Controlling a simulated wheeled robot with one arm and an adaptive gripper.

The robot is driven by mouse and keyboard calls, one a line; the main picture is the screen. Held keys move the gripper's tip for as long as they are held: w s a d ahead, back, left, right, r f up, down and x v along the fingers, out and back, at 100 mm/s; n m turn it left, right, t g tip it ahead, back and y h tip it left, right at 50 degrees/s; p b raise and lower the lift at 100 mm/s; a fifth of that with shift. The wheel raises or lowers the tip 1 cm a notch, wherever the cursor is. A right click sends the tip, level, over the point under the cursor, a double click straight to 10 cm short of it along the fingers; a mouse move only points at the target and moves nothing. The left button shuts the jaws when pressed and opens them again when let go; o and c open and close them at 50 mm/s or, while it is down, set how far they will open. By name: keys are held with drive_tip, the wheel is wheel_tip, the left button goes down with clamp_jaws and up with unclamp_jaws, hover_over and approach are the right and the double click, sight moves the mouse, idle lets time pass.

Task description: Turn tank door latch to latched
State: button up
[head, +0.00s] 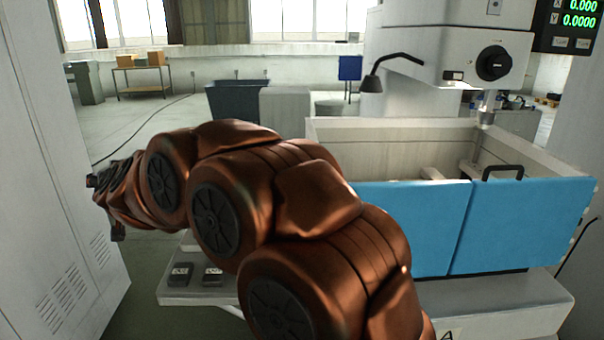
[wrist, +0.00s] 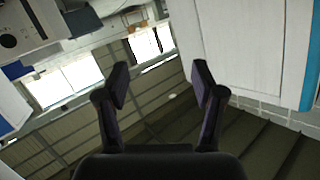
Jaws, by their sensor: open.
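The tank (head: 400,150) stands at the right in the head view, with pale walls and two blue door panels (head: 525,225) on its front. A black bar handle (head: 503,171) sits at the top of the right panel; I cannot tell whether it is the latch. No other latch is clear, and my arm covers part of the left panel. My gripper (wrist: 160,80) is open and empty in the wrist view, its two dark fingers apart. In the head view my gripper (head: 104,205) is at the far left, well away from the tank.
A tall pale cabinet (head: 50,190) stands close to my gripper at the left. The machine head (head: 445,60) hangs over the tank, with a black lamp (head: 372,82) beside it. A dark bin (head: 240,102) and a bench (head: 140,75) stand behind. The floor between is open.

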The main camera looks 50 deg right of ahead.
drive_tip(key=s+d+r+m+g+h+b, duration=0.15)
drive_tip(key=d+m+g+h, duration=0.35)
drive_tip(key=d, duration=0.6)
drive_tip(key=s+d+m+g+h, duration=0.15)
drive_tip(key=d+m+h, duration=0.25)
drive_tip(key=d+h, duration=0.5)
drive_tip(key=shift+s+d+f+m+g+y+p, duration=0.15)
drive_tip(key=shift+s+d+f+m+g, duration=1.1)
drive_tip(key=shift+s+d+g, duration=2.1)
drive_tip(key=shift+s+d+f+m+g+y+p, duration=0.2)
drive_tip(key=shift+s+d+f+m+g, duration=1.15)
drive_tip(key=shift+s+d, duration=2.3)
drive_tip(key=shift+s+d+f+m+g+y+p, duration=0.15)
drive_tip(key=shift+s+d+f+m+g, duration=0.95)
drive_tip(key=shift+s+d+g, duration=2.55)
drive_tip(key=a, duration=0.1)
drive_tip(key=s, duration=0.1)
drive_tip(key=a+t, duration=0.1)
drive_tip(key=shift+s+a+r+m, duration=0.3)
drive_tip(key=shift+s, duration=0.1)
drive_tip(key=c, duration=1.2)
drive_tip(key=shift+o, duration=0.2)
